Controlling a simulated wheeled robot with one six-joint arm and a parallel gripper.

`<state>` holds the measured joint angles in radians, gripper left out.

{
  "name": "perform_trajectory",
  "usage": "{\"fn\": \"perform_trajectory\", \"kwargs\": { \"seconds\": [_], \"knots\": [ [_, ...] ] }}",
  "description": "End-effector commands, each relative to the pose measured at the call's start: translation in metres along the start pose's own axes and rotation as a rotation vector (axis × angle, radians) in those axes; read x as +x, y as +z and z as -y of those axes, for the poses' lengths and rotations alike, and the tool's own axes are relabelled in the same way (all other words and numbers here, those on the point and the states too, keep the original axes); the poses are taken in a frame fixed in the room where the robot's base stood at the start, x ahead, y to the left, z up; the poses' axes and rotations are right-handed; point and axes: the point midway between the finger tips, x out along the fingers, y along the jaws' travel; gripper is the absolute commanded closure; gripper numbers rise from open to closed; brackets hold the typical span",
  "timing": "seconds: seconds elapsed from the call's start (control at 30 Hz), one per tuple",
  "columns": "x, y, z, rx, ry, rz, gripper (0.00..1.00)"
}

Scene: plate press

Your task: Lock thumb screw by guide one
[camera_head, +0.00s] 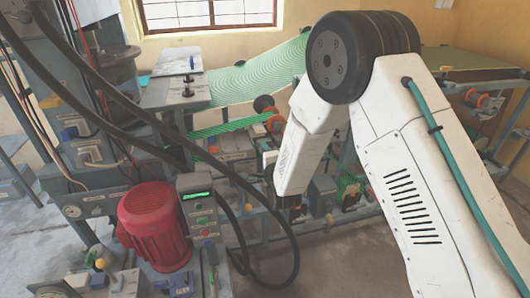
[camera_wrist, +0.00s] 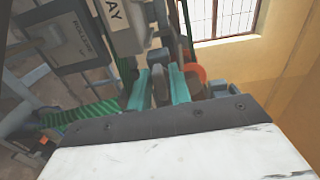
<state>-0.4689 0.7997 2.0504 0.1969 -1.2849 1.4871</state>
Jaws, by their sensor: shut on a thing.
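My gripper (camera_wrist: 159,84) shows in the wrist view, with its two teal fingers closed around a small grey piece (camera_wrist: 160,88). This piece looks like the thumb screw, but its shape is mostly hidden between the fingers. In the head view my arm reaches down to the middle of the machine, and its end covers the gripper and the piece. I cannot tell which guide stands there. An orange round part (camera_wrist: 195,73) sits just right of the fingers in the wrist view.
A red motor (camera_head: 153,224) and a control box (camera_head: 199,210) with a green display stand at the left. Thick black hoses loop across the front. A green striped web (camera_head: 258,76) runs behind. In the wrist view a labelled grey panel (camera_wrist: 75,40) lies left; a window is behind.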

Motion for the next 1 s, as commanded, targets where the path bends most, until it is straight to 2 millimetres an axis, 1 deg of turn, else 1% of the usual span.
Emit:
{"fn": "perform_trajectory", "kwargs": {
  "seconds": [0.2, 0.6, 0.63, 0.67, 0.93, 1.0],
  "knots": [
    [-0.0003, -0.0005, -0.0006, 0.038, 0.002, -0.001, 1.0],
    [-0.0003, -0.0004, -0.0007, 0.043, 0.002, -0.001, 1.0],
    [-0.0003, -0.0004, -0.0006, 0.043, 0.002, -0.001, 0.77],
    [-0.0003, -0.0004, -0.0007, 0.043, 0.002, -0.001, 0.69],
    [-0.0004, 0.0001, -0.0003, 0.043, 0.001, 0.0, 0.68],
    [-0.003, 0.0002, -0.0003, 0.043, 0.001, 0.0, 0.68]
  ]
}}
